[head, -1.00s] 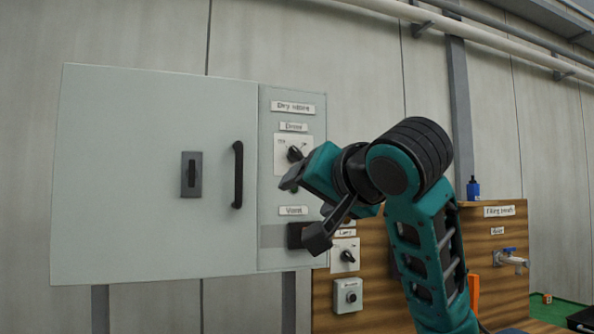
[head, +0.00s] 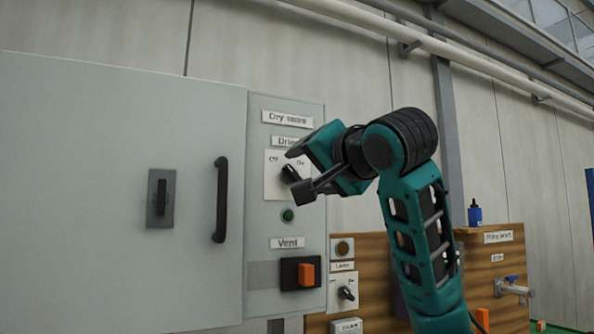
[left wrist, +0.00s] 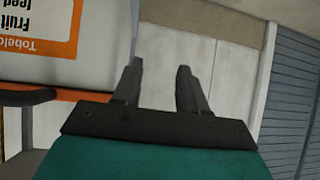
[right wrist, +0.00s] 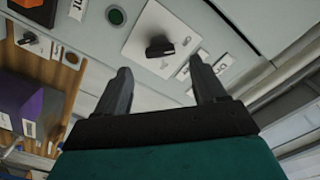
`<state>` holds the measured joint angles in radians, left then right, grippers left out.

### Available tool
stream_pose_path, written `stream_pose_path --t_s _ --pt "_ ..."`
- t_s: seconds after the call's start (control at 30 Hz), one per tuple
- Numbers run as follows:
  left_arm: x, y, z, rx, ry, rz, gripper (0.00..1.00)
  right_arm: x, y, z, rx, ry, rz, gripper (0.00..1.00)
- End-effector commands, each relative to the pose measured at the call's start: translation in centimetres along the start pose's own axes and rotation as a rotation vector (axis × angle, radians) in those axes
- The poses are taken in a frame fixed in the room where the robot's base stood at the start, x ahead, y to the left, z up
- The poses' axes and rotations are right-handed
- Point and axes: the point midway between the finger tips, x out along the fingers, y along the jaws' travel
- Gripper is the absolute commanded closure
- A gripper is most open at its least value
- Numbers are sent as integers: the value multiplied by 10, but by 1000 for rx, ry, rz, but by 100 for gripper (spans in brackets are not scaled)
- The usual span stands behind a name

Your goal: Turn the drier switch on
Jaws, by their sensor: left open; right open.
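The drier switch (head: 290,173) is a black rotary knob on a white plate, marked Off and On, under a partly covered label on the grey cabinet. In the right wrist view the knob (right wrist: 160,46) lies ahead of and between my right gripper's fingers, apart from them. My right gripper (head: 297,172) is open and empty in front of the plate, and its fingers partly cover it in the head view. The fingers also show in the right wrist view (right wrist: 163,88). My left gripper (left wrist: 157,82) is open and empty in its wrist view, away from the cabinet.
Below the knob are a round green lamp (head: 287,215) and an orange Vent rocker (head: 306,274). A black door handle (head: 221,199) is to the left. A wooden board (head: 375,262) with a lamp switch (head: 346,293) is lower right. A white container (left wrist: 75,45) is near my left gripper.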

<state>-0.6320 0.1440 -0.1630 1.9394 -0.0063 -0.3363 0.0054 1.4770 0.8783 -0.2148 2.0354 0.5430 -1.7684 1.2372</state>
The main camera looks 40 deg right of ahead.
Motion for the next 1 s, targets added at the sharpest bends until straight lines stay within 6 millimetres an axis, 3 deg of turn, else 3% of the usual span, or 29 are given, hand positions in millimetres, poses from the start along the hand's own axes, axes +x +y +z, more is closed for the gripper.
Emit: stream_pose_path --t_s 0.1,0.3,0.7,1.0 --pt "-3 0 -4 -1 0 0 58 24 0 -1 0 -1 5 30" --pt "-5 0 -8 -1 1 0 58 49 0 -1 0 0 2 30" --pt "-2 -1 -15 1 15 -2 58 57 0 0 -1 1 0 30" --pt "-2 -1 -15 1 15 -2 58 57 0 0 -1 1 0 58"
